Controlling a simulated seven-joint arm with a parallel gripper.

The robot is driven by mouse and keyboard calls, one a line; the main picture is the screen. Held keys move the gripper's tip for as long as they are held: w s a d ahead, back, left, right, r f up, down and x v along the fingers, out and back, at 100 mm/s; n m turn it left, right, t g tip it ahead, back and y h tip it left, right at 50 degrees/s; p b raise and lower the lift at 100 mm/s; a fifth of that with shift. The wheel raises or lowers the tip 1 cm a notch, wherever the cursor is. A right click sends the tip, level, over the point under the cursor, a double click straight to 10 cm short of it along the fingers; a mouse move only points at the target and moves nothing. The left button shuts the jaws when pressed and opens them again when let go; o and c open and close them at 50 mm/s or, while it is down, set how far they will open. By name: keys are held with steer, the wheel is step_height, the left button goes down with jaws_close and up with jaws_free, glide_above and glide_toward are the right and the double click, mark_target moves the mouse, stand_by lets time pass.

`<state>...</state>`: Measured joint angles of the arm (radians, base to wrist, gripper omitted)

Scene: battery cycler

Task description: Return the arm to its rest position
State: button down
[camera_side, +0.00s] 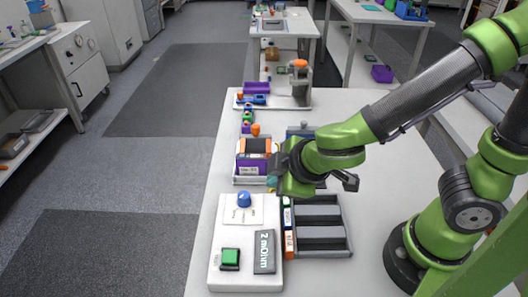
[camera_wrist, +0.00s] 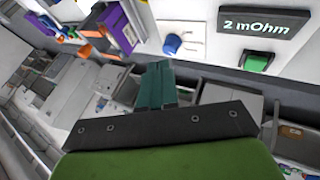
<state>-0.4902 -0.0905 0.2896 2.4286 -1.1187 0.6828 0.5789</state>
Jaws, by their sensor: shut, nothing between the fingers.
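My gripper (camera_side: 272,182) hangs over the white workbench (camera_side: 345,108), near the middle of its left side. Its fingers are together with nothing seen between them. The closed fingers also show in the wrist view (camera_wrist: 157,82), dark green and pointing up the picture. The gripper is apart from the things on the bench, as far as the views show. It hides part of the cell holder behind it in the side view.
A white tester box with a blue knob (camera_side: 243,199), a green button (camera_side: 230,257) and a "2 mOhm" display (camera_side: 264,252) stands at the front. A dark slotted tray (camera_side: 321,238) lies right of it. A purple and orange cell holder (camera_side: 252,160) stands behind. The bench's right rear is clear.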

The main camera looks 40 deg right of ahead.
steer(key=s+d+r+m+y, duration=0.3)
steer(key=s+d+r+m, duration=0.2)
steer(key=d+r+m, duration=0.5)
steer(key=d+m, duration=0.2)
steer(key=m, duration=0.1)
steer(key=shift+s+d+r, duration=0.15)
steer(key=shift+d+r, duration=0.05)
steer(key=shift+d, duration=0.05)
stand_by(0.5)
